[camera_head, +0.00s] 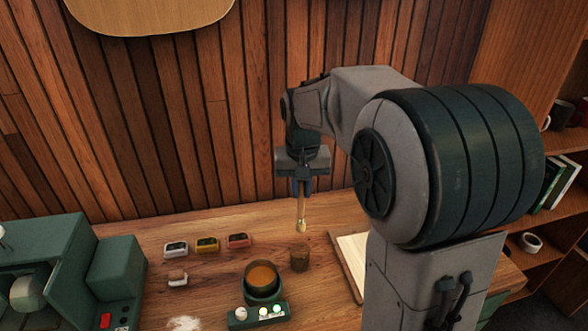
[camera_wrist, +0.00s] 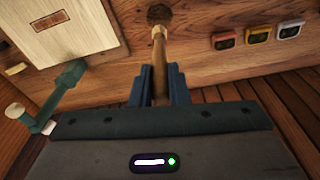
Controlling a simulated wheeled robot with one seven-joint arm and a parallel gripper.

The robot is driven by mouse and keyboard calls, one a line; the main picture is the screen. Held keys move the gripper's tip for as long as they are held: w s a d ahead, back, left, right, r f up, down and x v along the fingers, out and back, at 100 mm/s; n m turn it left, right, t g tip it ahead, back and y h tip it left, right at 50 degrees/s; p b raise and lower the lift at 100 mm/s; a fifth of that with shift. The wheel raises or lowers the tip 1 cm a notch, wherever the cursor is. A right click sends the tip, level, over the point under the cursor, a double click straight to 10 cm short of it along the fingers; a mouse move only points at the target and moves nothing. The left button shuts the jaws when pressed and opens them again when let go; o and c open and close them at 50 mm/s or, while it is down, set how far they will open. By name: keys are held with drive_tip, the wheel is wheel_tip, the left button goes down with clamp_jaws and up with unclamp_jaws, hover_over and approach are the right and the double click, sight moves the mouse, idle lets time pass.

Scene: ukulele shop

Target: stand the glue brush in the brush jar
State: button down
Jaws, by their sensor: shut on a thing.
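My gripper (camera_head: 302,186) is shut on the glue brush (camera_head: 301,215), which hangs roughly upright below the fingers, its pale tip downward. In the wrist view, the brush (camera_wrist: 160,62) runs out between my two fingers (camera_wrist: 160,84). The brush jar (camera_head: 299,259), a small brown see-through cup, stands on the bench below the brush tip. The tip appears above the jar's rim and apart from it in the head view. In the wrist view, a dark round shape that looks like the jar (camera_wrist: 160,13) lies just beyond the tip.
A glue pot (camera_head: 262,279) with amber contents stands left of the jar, on a green base with lights. White, yellow (camera_head: 207,245) and red small boxes sit behind it. A pale board (camera_head: 352,255) lies right of the jar. Green machinery (camera_head: 45,265) stands far left.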

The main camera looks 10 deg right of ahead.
sight(301, 218)
drive_tip(key=shift+w, duration=0.3)
drive_tip(key=shift+s+f+b, duration=0.2)
drive_tip(key=shift+f+b, duration=0.15)
drive_tip(key=shift+f, duration=0.05)
drive_tip(key=shift+f+b, duration=4.1)
drive_tip(key=shift+f, duration=1.4)
drive_tip(key=c, duration=1.3)
unclamp_jaws()
drive_tip(key=shift+r, duration=0.1)
drive_tip(key=r, duration=0.4)
drive_tip(key=s+r, duration=0.1)
drive_tip(key=r, duration=0.8)
drive_tip(key=shift+s+a+r, duration=0.15)
drive_tip(key=shift+s+r, duration=0.15)
